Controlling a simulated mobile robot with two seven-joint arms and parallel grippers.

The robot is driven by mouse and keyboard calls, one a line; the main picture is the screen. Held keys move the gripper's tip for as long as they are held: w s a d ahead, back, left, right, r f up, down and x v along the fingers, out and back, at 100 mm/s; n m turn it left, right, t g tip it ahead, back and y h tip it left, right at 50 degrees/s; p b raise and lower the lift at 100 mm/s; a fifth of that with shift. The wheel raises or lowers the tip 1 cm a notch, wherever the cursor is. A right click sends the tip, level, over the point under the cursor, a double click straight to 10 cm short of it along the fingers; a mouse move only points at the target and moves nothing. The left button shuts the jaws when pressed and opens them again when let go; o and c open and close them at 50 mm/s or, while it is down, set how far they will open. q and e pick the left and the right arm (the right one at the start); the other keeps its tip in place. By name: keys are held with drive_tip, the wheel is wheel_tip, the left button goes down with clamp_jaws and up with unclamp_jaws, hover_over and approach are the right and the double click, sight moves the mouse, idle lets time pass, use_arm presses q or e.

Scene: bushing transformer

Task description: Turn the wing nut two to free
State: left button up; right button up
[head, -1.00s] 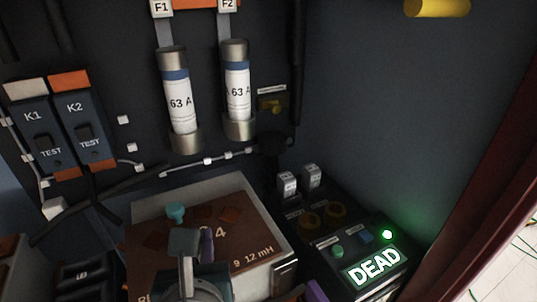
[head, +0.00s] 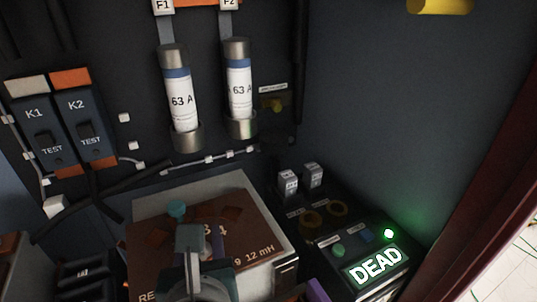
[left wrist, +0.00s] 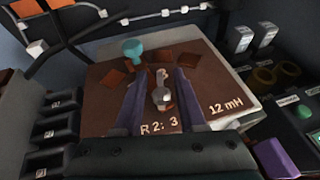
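A brown-topped box (head: 262,222) marked with numbers and "12 mH" stands low in the head view, and its top fills the middle of the left wrist view. A small grey metal piece with a narrow upright part (left wrist: 162,97) is on it, probably the wing nut. I cannot read which number it bears. My left gripper (left wrist: 160,88) is over the box, its two fingers apart on either side of this piece with gaps visible. In the head view the gripper (head: 200,235) hides the piece. My right gripper is not clearly visible.
A teal knob (left wrist: 133,50) stands on the box just beyond the left finger. To the right is a panel with knobs and a lit "DEAD" sign (head: 376,266). Fuses (head: 180,95) and K1/K2 units (head: 85,125) are behind.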

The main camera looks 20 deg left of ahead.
use_arm(q)
drive_tip(key=shift+r, duration=0.1)
drive_tip(key=p+v, duration=0.4)
drive_tip(key=v, duration=0.6)
